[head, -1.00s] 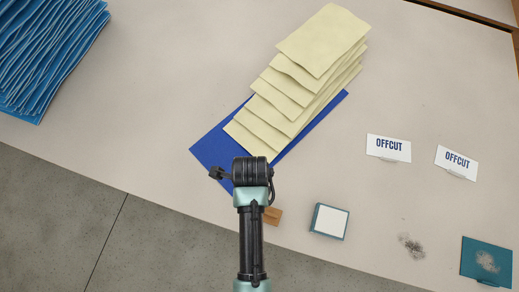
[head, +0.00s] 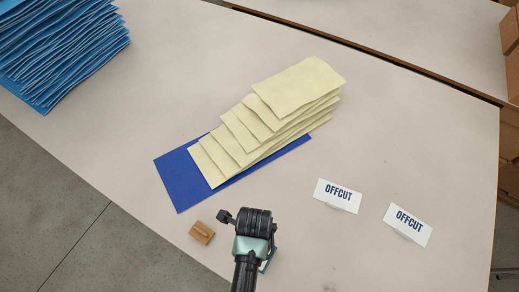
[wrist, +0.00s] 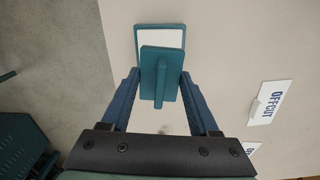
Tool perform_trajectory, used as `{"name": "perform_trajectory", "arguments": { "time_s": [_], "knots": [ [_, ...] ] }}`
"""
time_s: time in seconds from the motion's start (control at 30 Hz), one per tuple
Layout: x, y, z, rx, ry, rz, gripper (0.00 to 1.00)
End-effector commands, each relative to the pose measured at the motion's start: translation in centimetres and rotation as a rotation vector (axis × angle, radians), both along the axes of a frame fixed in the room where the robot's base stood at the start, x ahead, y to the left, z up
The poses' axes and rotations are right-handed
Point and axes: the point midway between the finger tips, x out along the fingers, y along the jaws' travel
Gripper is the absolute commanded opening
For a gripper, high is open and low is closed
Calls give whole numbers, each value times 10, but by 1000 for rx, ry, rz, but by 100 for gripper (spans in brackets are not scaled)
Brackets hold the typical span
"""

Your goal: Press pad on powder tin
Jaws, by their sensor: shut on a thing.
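In the wrist view, my gripper (wrist: 160,95) is shut on the upright handle of a teal pad (wrist: 148,62). Beyond the pad is the powder tin (wrist: 147,40), a teal-edged square with a white top, partly covered by the pad in the picture. In the head view my wrist and arm hide the gripper's fingertips, the pad and most or all of the tin.
A small wooden block with a grip (head: 201,233) lies left of my arm. Yellow sheets (head: 298,86) fan over a blue sheet (head: 180,182). Two OFFCUT cards (head: 338,195) stand to the right. A blue stack (head: 60,50) fills the far left. Bare table lies between.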

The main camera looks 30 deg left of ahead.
Motion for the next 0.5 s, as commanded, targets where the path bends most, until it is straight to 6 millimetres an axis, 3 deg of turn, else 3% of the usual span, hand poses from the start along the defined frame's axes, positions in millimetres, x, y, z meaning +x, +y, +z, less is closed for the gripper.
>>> {"name": "perform_trajectory", "arguments": {
  "time_s": [0.5],
  "knots": [
    [0, 0, -50, 0, 0, -1, 17]
  ]
}}
